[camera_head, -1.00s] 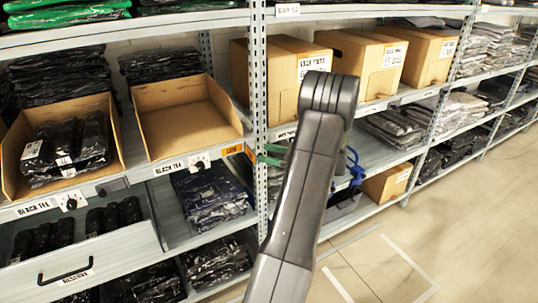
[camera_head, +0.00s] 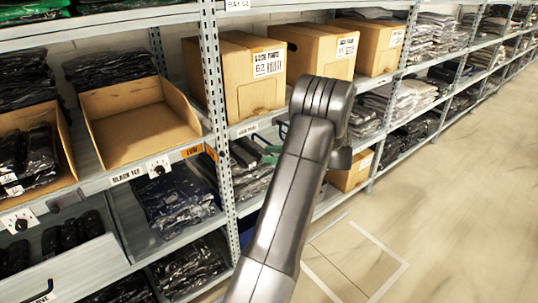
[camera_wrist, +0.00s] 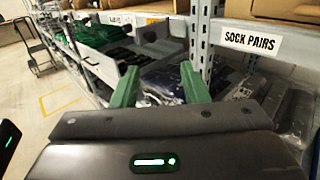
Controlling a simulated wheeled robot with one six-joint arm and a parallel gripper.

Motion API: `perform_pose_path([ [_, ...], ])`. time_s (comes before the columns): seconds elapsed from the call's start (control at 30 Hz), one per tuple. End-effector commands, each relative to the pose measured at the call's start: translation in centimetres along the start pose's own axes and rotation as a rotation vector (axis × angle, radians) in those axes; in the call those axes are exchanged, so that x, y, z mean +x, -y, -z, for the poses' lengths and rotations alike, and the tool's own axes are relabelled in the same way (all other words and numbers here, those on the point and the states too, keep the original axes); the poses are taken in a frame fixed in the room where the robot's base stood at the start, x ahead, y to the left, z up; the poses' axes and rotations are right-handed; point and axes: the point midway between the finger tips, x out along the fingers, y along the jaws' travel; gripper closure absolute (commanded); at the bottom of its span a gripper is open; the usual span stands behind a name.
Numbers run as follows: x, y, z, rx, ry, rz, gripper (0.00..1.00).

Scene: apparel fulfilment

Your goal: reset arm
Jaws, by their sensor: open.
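My gripper (camera_wrist: 160,86) shows in the wrist view as two green fingers, spread apart with nothing held between them. Past the fingers are plastic-wrapped garments and a shelf upright. In the head view my grey arm rises from the bottom middle, and its upper end is in front of the shelving. The gripper is mostly hidden behind the arm there. A small green part shows left of the arm, over the middle shelf.
A metal rack upright (camera_head: 217,120) stands left of my arm. An open empty carton (camera_head: 140,128) sits on the left shelf, with large closed cartons (camera_head: 240,85) further right. Bare floor (camera_head: 450,210) lies to the right. The wrist view shows a hand cart (camera_wrist: 35,50) at far left.

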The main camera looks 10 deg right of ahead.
Motion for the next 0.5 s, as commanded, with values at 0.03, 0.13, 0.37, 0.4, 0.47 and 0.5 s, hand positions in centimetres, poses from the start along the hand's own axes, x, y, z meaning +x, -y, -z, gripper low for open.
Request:
perform_pose_path([
  [0.03,0.0,0.0,0.0,0.000,0.000,0.000,0.59],
  [0.13,0.1,0.0,0.0,0.000,0.000,0.000,0.59],
  [0.37,1.9,0.0,0.0,0.001,0.000,-0.001,0.59],
  [0.4,2.6,0.0,0.0,0.001,0.000,-0.002,0.59],
  [0.47,3.6,0.0,0.0,0.002,0.000,-0.001,0.59],
  [0.5,4.4,0.0,0.0,0.002,0.001,-0.002,0.59],
])
